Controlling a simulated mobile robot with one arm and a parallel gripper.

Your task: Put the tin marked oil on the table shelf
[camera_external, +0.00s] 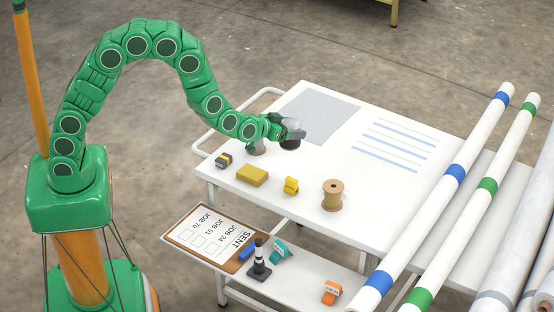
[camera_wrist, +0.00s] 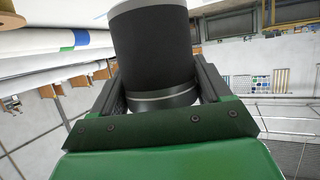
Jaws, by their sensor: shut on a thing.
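A pale round thing (camera_external: 257,148) stands close by, partly hidden by my gripper. The white table shelf (camera_external: 305,275) lies below the top, towards the camera.
A grey block (camera_external: 225,161), yellow block (camera_external: 252,175), yellow clip (camera_external: 291,186) and spool (camera_external: 333,195) stand on top. The shelf holds a clipboard (camera_external: 205,240), black stamp (camera_external: 259,262), teal dispenser (camera_external: 278,249) and orange dispenser (camera_external: 331,292). Long rolls (camera_external: 440,190) lie right.

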